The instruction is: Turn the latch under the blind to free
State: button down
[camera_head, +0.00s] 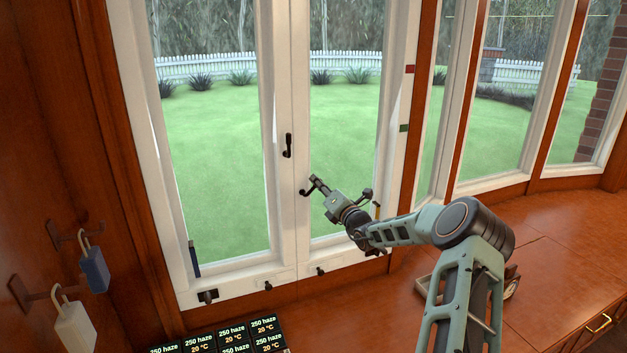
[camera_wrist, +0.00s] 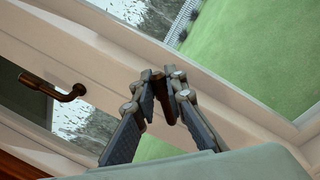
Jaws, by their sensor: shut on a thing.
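A dark window handle (camera_head: 287,145) stands upright on the white centre frame. It also shows at the left in the wrist view (camera_wrist: 62,92), apart from my fingers. My gripper (camera_head: 311,185) is below and right of this handle, in front of the right pane. No blind shows, so I cannot tell whether this handle is the task's latch. A red mark (camera_head: 410,69) and a green mark (camera_head: 403,128) are on the right window frame.
Small dark fittings (camera_head: 207,296) sit along the lower window frame. A blue padlock (camera_head: 94,270) and a white padlock (camera_head: 74,329) hang at the left. Dark labelled boxes (camera_head: 232,334) stand below.

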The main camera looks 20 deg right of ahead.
jog(key=shift+d+f+m+t+h+p, duration=0.1)
jog(key=shift+d+f+m+h+p, duration=0.4)
jog(key=shift+m, duration=1.15)
jog(key=shift+f+m+t+h+p, duration=0.15)
jog(key=shift+f+m, duration=0.7)
jog(key=shift+m, duration=0.85)
jog(key=shift+d+f+m+t+h+p, duration=0.1)
jog(key=shift+d+f+m+h+p, duration=0.4)
jog(key=shift+m, duration=1.15)
jog(key=shift+a+f, duration=0.3)
jog(key=c, duration=2.2)
grip_release()
jog(key=shift+c, duration=0.2)
jog(key=shift+s, duration=0.1)
jog(key=s+f, duration=0.1)
jog(key=s, duration=1)
jog(key=shift+s+f, duration=0.35)
jog(key=shift+f, duration=0.05)
